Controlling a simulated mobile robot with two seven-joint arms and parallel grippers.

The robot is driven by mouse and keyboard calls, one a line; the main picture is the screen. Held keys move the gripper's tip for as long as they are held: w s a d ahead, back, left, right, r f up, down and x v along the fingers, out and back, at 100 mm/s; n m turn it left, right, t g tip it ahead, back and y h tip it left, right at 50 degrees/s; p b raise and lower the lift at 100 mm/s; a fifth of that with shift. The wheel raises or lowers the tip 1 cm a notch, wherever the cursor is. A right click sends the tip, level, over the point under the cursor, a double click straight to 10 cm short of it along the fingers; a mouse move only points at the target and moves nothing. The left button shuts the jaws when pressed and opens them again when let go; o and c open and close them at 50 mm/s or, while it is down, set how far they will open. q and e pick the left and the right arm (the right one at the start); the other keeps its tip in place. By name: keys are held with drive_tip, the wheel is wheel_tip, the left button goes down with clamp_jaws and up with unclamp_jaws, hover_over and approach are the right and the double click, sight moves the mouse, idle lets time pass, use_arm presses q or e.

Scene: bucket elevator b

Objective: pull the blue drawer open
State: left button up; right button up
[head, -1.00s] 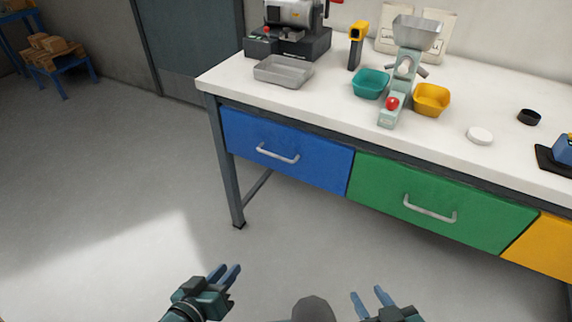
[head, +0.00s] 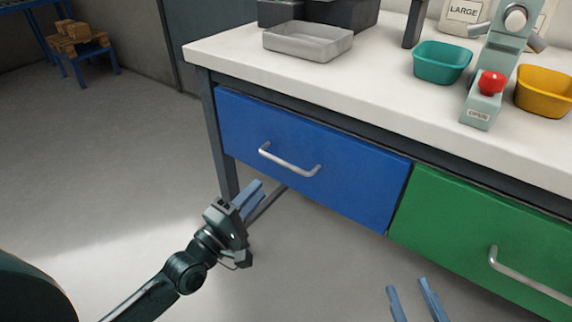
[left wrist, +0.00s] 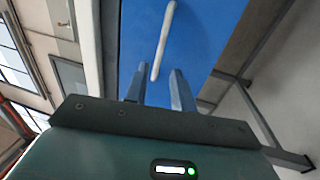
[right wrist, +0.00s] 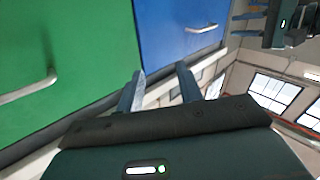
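The blue drawer (head: 345,182) is flush in the bench front, left of the green drawer. Its silver bar handle (head: 288,163) is clear of both grippers. My left gripper (head: 256,196) is in front of and below the drawer's left part, apart from the handle. In the left wrist view the fingers (left wrist: 157,88) are spread and empty, with the handle (left wrist: 163,42) beyond and between them. My right gripper (head: 411,287) is low, in front of the green drawer, with its fingers apart and empty. The right wrist view shows the blue drawer (right wrist: 176,38) further off.
The green drawer (head: 478,238) with its own handle is on the right. The white benchtop (head: 390,105) overhangs the drawers and bears a grey tray (head: 308,42), a teal bin (head: 442,63) and a yellow bin (head: 545,92). A bench leg (head: 222,150) stands at the left. The floor in front is clear.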

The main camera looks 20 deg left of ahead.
sight(282, 164)
use_arm(q)
drive_tip(key=b+x, duration=0.1)
drive_tip(key=x, duration=0.9)
drive_tip(key=shift+w+d+b, duration=0.1)
drive_tip(key=shift+w+b, duration=0.2)
drive_tip(key=shift+b, duration=0.05)
use_arm(e)
drive_tip(key=shift+s+a+n+t+y, duration=0.15)
drive_tip(key=shift+a+n+t+y, duration=0.35)
drive_tip(key=shift+t+y, duration=0.1)
use_arm(q)
clamp_jaws()
